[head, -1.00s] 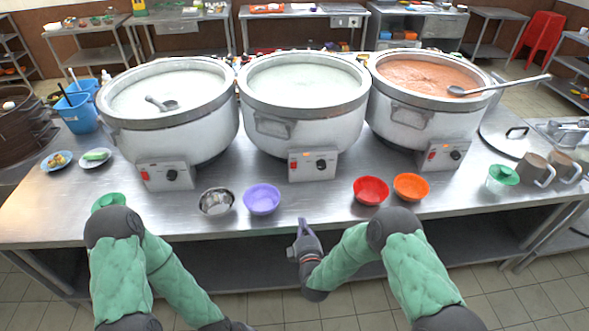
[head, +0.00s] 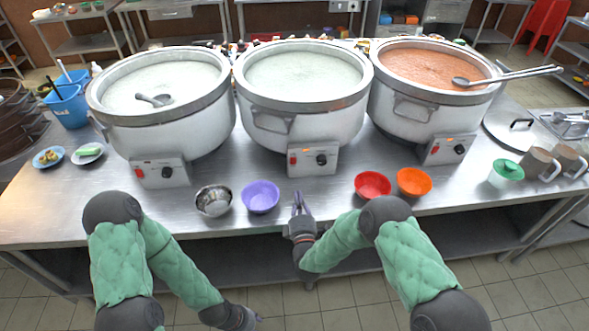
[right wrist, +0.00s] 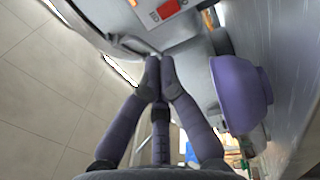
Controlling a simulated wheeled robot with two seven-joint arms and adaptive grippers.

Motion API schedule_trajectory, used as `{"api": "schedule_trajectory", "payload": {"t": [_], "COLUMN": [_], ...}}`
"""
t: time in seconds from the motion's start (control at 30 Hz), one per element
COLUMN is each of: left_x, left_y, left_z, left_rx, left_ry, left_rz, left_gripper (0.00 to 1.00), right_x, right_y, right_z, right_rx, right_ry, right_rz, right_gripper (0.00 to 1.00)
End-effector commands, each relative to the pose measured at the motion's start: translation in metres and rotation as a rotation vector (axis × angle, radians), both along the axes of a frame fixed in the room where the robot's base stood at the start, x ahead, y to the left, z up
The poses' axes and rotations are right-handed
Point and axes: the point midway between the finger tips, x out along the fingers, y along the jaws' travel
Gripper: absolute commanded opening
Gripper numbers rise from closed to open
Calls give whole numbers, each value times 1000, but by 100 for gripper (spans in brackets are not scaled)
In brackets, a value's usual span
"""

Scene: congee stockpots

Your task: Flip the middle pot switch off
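The middle pot (head: 303,118) is a large white stockpot of pale congee. Its control box (head: 313,161) on the front has a red switch (head: 293,160) at the left and a black knob (head: 322,159) at the right. My right gripper (head: 300,194) is in front of and below this box, apart from it. In the right wrist view its fingertips (right wrist: 160,74) meet with nothing between them. A box with a red switch (right wrist: 168,9) shows at the top there, cut by the frame edge. My left gripper (head: 250,318) is low, below the table front; its fingers are too unclear to judge.
A purple bowl (head: 261,197) stands close left of my right gripper, beside a steel bowl (head: 214,201). Red (head: 372,186) and orange (head: 413,182) bowls stand to the right. The left pot (head: 160,112) and right pot (head: 420,105) flank the middle one.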

Motion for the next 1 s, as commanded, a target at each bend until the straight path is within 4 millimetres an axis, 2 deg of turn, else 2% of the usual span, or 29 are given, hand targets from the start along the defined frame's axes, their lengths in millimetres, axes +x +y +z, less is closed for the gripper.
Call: {"api": "schedule_trajectory", "payload": {"t": [0.17,0.7,1.0], "left_x": [0,0,0], "left_y": [0,0,0], "left_z": [-4,-25,-32], "left_rx": [0,0,0], "left_ry": [0,0,0], "left_rz": [0,0,0], "left_gripper": [40,40,40], "right_x": [14,109,136], "right_y": [0,4,5], "right_z": [1,12,16], "right_rx": [1,2,1], "right_ry": [-2,-2,0], "right_rz": [-1,-1,0], "right_gripper": [0,0,0]}}
